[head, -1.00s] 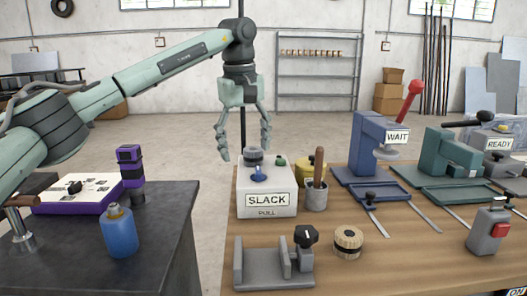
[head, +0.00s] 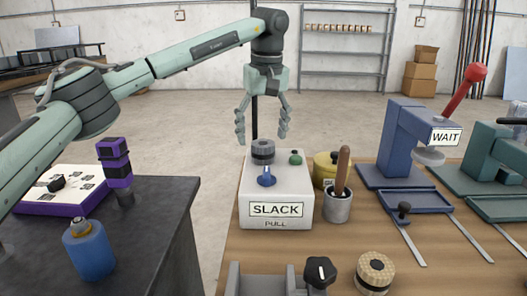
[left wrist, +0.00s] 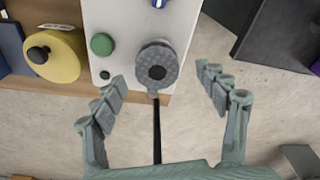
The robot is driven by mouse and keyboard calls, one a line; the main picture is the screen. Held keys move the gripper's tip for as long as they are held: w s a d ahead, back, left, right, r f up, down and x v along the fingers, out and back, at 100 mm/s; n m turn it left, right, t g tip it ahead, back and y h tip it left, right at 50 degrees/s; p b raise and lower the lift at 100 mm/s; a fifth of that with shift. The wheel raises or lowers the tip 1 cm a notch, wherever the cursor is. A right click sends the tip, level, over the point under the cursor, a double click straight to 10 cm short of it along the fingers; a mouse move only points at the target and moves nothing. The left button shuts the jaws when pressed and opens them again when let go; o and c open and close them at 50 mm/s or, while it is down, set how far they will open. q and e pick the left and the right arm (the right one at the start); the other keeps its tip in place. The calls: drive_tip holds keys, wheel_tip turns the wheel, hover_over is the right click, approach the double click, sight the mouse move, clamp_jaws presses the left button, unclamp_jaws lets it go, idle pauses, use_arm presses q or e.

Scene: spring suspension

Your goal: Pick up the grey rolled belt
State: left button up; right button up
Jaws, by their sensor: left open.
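The grey rolled belt (head: 262,151) is a ribbed dark-grey roll with a dark centre. It rests on top of the white box labelled SLACK (head: 298,186), near its back edge. In the left wrist view the roll (left wrist: 158,65) shows from above, in front of the fingers. My left gripper (head: 262,136) hangs fingers-down just above or behind the roll, its fingers spread wide to either side. It is open and empty, also in the left wrist view (left wrist: 160,78). I cannot tell the exact height gap. My right gripper is not in view.
A blue knob (head: 267,177) and a green knob (head: 295,158) sit on the box beside the roll. A yellow round container (head: 325,168) and a cup with a wooden handle (head: 338,206) stand to its right. A dark bench (head: 150,240) is at left, with a floor gap between.

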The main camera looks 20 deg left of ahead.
sight(263, 143)
use_arm(q)
drive_tip(key=f, duration=0.4)
drive_tip(key=shift+w+f, duration=0.15)
drive_tip(key=shift+w, duration=0.15)
drive_tip(key=c, duration=1.4)
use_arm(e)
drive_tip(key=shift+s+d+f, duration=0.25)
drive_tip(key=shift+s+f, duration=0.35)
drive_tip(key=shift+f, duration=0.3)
